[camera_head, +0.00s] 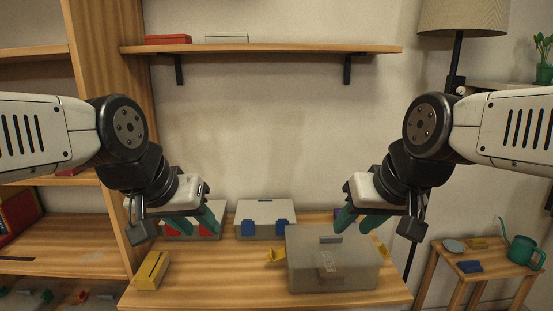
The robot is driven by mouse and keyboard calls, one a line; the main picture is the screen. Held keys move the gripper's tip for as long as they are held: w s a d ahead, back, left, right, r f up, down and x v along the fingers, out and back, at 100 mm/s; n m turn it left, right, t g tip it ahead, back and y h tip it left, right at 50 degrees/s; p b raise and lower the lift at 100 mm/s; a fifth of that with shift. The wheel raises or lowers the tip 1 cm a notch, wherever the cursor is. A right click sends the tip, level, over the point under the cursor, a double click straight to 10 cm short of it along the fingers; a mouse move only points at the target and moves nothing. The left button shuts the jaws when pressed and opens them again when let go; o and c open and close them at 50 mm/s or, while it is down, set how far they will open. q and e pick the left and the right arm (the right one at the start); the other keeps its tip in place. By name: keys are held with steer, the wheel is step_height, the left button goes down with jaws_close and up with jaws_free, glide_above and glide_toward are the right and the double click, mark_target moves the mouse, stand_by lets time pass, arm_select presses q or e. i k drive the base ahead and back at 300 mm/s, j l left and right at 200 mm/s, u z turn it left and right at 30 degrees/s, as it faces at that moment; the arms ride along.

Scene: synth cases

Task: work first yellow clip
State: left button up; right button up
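A grey case (305,262) with a dark handle on top stands at the front of the table, right of its middle. One yellow clip (275,256) sticks out at its left side, and another yellow clip (383,250) shows at its right side. Both look swung outward from the case. My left gripper (197,220) is open and empty, its teal fingers in front of a case with red clips, left of the grey case. My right gripper (359,221) is open and empty above the grey case's right rear part, apart from the clips as far as I can tell.
A case with blue clips (265,212) stands behind the grey case. The red-clip case (190,235) is partly hidden by my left gripper. A yellow box (151,270) lies at the table's left. The table's front left (220,285) is clear. A side table (490,260) holds a watering can.

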mark_target(275, 256)
steer(key=k+j+z, duration=0.25)
steer(key=j, duration=0.25)
steer(key=k+j+z, duration=0.2)
steer(key=j, duration=0.25)
steer(key=k+j+z, duration=0.1)
steer(key=j+z, duration=0.15)
steer(key=j, duration=0.2)
steer(key=k+j+z, duration=0.25)
steer(key=j, duration=0.1)
